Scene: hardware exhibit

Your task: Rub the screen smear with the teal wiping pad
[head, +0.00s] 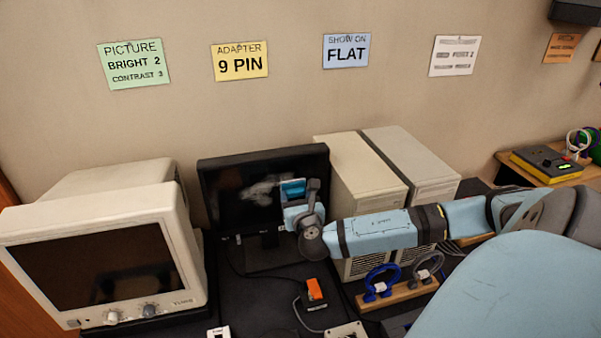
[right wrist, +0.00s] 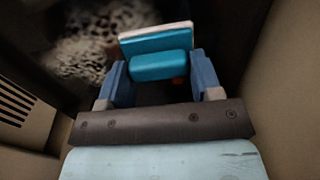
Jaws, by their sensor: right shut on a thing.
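The dark flat monitor (head: 222,205) stands upright on the desk against the wall. A pale grey smear (head: 258,191) spreads across the middle of its screen; it also shows, mottled, in the right wrist view (right wrist: 95,45). My right gripper (head: 294,203) is in front of the right part of the screen, shut on the teal wiping pad (head: 292,187). In the right wrist view the pad (right wrist: 158,66) sits between the two blue fingers, its pale face edge turned away from me, right of the smear. I cannot tell whether it touches the screen. My left gripper is not in view.
A beige CRT monitor (head: 180,240) stands left of the screen, and beige computer cases (head: 362,180) stand close on its right. An orange-topped connector (head: 316,290) and a wooden rack with blue and grey cable loops (head: 400,292) lie in front. Wall cards hang above.

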